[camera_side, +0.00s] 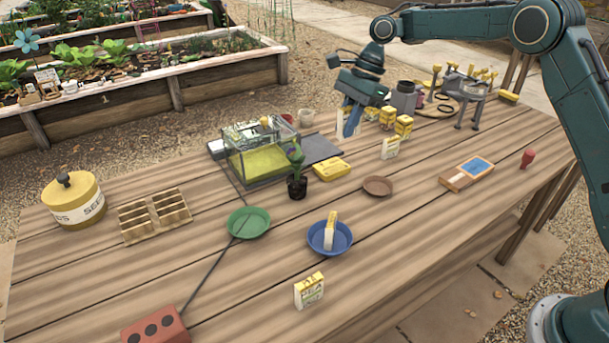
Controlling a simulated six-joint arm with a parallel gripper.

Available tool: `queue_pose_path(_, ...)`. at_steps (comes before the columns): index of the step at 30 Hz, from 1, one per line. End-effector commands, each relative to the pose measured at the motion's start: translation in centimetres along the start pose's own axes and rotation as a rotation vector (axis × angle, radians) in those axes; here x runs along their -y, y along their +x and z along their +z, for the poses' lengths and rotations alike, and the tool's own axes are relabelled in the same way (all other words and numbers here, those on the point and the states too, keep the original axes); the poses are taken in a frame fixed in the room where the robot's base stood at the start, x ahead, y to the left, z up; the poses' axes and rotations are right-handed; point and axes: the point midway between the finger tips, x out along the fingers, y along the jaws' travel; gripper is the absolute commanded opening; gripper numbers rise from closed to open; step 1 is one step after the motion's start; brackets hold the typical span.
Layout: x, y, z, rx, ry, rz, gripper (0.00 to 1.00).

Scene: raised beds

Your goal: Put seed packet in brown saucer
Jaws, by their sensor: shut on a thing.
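The brown saucer (378,187) lies on the table right of centre and looks empty. My gripper (350,128) is behind it and to its left, above the far part of the table. Its blue fingers are shut on a pale seed packet (340,122), of which only a narrow strip shows; the fingers hide the rest. Other white and yellow seed packets stand upright: one (390,149) behind the saucer and one (309,291) at the front. Another packet (330,230) is in the blue saucer (345,241).
A green saucer (248,223), a potted plant (297,184), a yellow block (331,168) and a clear tank (262,160) lie to the left. Several yellow-topped packets (403,126) stand near my gripper. A wooden box with a blue panel (468,174) is to the right.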

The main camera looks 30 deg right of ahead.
Motion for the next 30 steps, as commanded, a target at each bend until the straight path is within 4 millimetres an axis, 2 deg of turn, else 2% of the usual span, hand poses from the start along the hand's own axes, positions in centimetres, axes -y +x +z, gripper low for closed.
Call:
queue_pose_path(1,-0.1,-0.8,-1.8,0.001,0.008,-0.004,0.00)
queue_pose_path(6,-0.8,-2.8,-6.4,0.002,0.009,-0.008,0.00)
queue_pose_path(12,-1.6,-4.1,-9.6,0.003,0.008,-0.010,0.00)
queue_pose_path(16,-1.8,-4.4,-10.3,0.003,0.006,-0.011,0.00)
queue_pose_path(23,-1.8,-4.3,-10.4,0.004,0.006,-0.010,0.00)
queue_pose_path(30,-1.8,-2.7,-11.0,0.007,0.008,-0.009,0.00)
